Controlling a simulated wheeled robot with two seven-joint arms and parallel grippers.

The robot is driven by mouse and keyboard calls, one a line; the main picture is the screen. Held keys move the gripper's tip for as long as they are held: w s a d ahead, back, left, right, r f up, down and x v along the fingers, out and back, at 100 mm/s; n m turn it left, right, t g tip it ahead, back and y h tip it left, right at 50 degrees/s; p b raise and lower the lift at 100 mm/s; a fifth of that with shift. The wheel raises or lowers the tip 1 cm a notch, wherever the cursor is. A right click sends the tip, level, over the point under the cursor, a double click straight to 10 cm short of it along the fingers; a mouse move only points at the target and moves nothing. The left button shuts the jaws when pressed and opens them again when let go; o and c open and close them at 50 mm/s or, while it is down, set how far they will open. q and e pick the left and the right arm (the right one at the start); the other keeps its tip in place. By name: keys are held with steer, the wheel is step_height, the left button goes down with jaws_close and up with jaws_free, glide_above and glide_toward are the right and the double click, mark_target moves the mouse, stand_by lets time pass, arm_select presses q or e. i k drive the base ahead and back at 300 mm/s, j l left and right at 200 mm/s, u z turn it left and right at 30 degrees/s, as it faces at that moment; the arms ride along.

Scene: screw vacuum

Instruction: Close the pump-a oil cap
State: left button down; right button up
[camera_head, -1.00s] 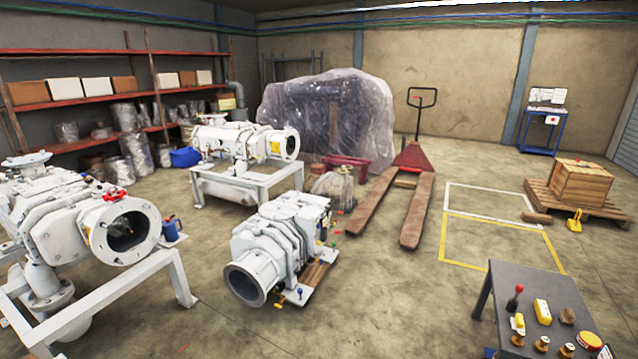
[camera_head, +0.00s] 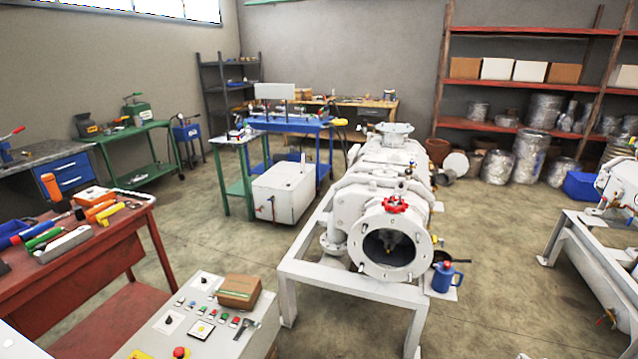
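A large white vacuum pump (camera_head: 385,195) stands on a white frame in the middle of the head view, its round open flange facing me. A red handwheel-like part (camera_head: 395,205) sits on top of the flange; I cannot tell whether it is the oil cap. No label naming pump-a is readable. A blue oil can (camera_head: 446,277) stands on a small ledge at the pump's right. Neither of my grippers is in view.
A grey control box (camera_head: 200,325) with buttons and a cardboard box is near at the bottom. A red tool table (camera_head: 90,250) stands at the left. Another white pump (camera_head: 620,185) is cut off at the right. Bare floor (camera_head: 520,270) lies between the pumps.

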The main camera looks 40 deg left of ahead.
mark_target(401, 185)
steer(key=u, duration=0.55)
steer(key=i+l+u, duration=0.15)
steer(key=i+u, duration=0.25)
steer(key=i, duration=1.1)
